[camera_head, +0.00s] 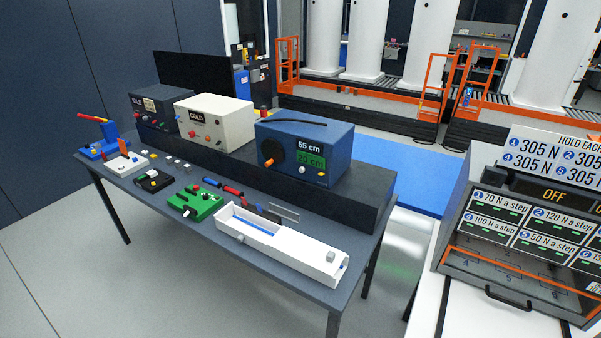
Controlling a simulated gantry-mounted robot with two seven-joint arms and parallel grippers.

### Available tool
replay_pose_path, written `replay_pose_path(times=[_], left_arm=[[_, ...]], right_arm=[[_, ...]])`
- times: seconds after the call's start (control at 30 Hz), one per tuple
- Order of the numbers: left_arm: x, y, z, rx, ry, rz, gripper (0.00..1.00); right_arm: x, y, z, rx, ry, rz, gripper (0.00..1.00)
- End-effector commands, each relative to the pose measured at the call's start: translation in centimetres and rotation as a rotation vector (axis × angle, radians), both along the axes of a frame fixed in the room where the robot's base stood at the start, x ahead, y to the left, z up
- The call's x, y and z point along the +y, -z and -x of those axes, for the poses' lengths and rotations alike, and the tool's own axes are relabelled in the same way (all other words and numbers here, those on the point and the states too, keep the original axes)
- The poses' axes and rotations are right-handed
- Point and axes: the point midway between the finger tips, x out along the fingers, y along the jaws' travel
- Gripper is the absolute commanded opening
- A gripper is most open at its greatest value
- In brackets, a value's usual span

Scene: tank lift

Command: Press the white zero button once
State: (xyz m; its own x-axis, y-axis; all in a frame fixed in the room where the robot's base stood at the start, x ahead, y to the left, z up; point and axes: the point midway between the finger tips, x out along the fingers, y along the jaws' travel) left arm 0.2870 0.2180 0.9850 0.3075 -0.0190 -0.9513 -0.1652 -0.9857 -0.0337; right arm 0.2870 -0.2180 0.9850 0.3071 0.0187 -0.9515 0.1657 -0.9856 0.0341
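I cannot make out a button marked zero. A blue box (334,140) stands on the raised dark shelf at the table's right end. It shows "55 cm" on a dark display (309,146) and "20 cm" on a green one (311,160), with an orange knob (269,163) and small controls too tiny to read. Several small pale blocks (179,161) lie in front of the shelf. A long white tray-like device (290,247) with a grey block (331,256) lies at the front right. Neither of my grippers is in view.
A cream box marked COLD (213,121) and a dark grey box (150,108) share the shelf. A green device (196,203) and hand tools (232,193) lie on the dark table. At right stands a console with an "OFF" display (554,195), labelled plates and a drawer handle (508,297).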

Motion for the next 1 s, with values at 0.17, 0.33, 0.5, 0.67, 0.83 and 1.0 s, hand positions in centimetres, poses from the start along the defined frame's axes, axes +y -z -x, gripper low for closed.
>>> replay_pose_path(times=[0.17,0.33,0.5,0.67,0.83,1.0], left_arm=[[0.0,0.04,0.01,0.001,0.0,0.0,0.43],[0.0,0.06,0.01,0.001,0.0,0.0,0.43],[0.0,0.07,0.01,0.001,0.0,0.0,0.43],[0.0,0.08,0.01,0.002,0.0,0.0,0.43],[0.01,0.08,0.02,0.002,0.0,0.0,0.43],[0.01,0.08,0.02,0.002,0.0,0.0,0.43]], right_arm=[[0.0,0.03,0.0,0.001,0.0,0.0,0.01],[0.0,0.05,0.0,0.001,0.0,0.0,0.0],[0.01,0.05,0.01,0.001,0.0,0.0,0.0],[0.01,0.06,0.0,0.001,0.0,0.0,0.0],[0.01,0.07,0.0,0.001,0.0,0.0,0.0],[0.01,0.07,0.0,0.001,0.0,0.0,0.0]])
